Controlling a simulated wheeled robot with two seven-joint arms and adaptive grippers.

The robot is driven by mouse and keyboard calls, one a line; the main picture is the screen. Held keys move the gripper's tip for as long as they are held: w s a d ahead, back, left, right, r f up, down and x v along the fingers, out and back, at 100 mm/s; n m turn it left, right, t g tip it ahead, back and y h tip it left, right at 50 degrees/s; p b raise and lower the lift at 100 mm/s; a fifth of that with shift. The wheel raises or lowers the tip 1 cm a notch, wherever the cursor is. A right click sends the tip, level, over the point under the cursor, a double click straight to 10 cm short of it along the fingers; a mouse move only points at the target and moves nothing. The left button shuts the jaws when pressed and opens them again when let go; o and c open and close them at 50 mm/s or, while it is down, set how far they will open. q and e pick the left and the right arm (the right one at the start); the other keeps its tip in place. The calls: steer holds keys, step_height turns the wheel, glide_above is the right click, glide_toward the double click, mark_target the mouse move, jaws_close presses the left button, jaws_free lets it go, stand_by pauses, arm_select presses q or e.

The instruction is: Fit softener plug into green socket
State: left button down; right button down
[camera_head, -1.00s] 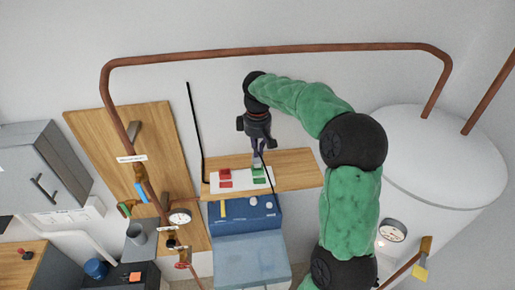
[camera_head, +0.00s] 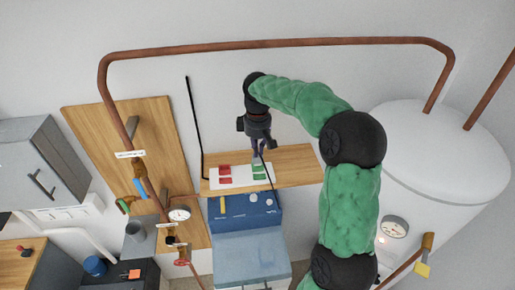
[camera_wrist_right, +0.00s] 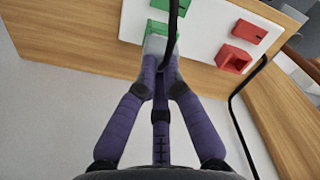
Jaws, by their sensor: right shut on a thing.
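The green socket (camera_head: 258,168) sits on a white board (camera_head: 241,178) on a wooden shelf. It also shows in the right wrist view (camera_wrist_right: 154,27), partly hidden by the plug and cable. My right gripper (camera_head: 258,153) is directly at the green socket, with its purple fingers pointing down. In the right wrist view its fingers (camera_wrist_right: 160,78) are shut on the pale softener plug (camera_wrist_right: 156,44), which lies against or just at the socket. I cannot tell whether it is seated. A black cable (camera_wrist_right: 173,30) runs from the plug. My left gripper is not in view.
A red socket (camera_wrist_right: 233,57) and a red label (camera_wrist_right: 248,32) are beside the green ones on the board. A blue unit (camera_head: 248,212) stands below the shelf. A white tank (camera_head: 440,150) is at right, and copper pipes (camera_head: 270,49) frame the area.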

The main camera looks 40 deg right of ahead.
steer(key=shift+f, duration=0.4)
steer(key=c, duration=1.3)
jaws_free()
steer(key=shift+r, duration=0.1)
step_height(320, 180, up, 12)
